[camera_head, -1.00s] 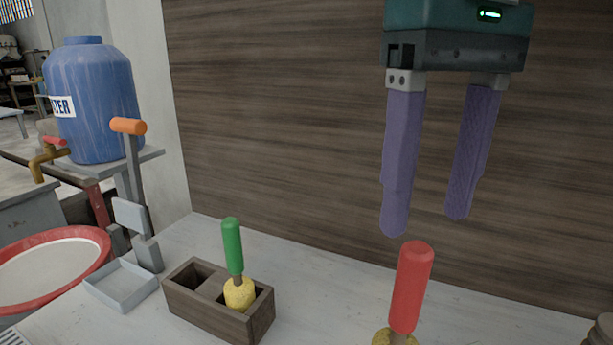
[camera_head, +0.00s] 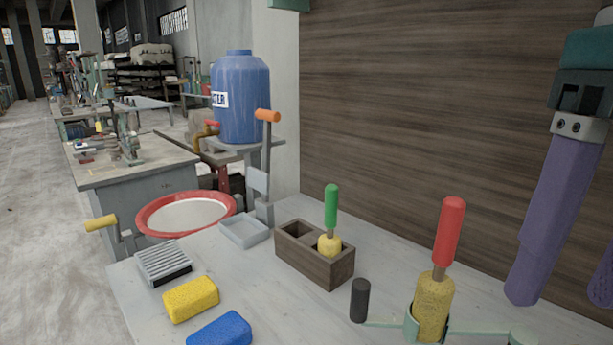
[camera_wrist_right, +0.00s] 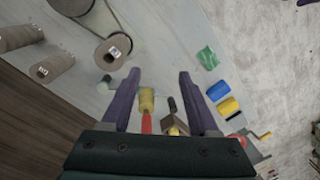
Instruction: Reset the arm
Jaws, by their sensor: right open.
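My right gripper (camera_head: 562,296) is at the right edge of the head view, in front of the wood panel. Its purple fingers are apart, with nothing between them, and one is cut off by the frame edge. In the right wrist view the gripper (camera_wrist_right: 158,76) is open above the bench, with both fingertips clear of objects. A red-handled tool (camera_head: 449,232) with a yellow clay-like lower part stands upright in a green holder (camera_head: 411,327), left of the gripper and apart from it. My left gripper is not seen.
A wooden box (camera_head: 316,267) holds a green-handled tool (camera_head: 331,207). A yellow sponge (camera_head: 190,299), a blue sponge (camera_head: 220,329) and a dark cylinder (camera_head: 360,300) lie or stand on the bench. A red-rimmed basin (camera_head: 150,226) and blue water tank (camera_head: 240,98) are beyond.

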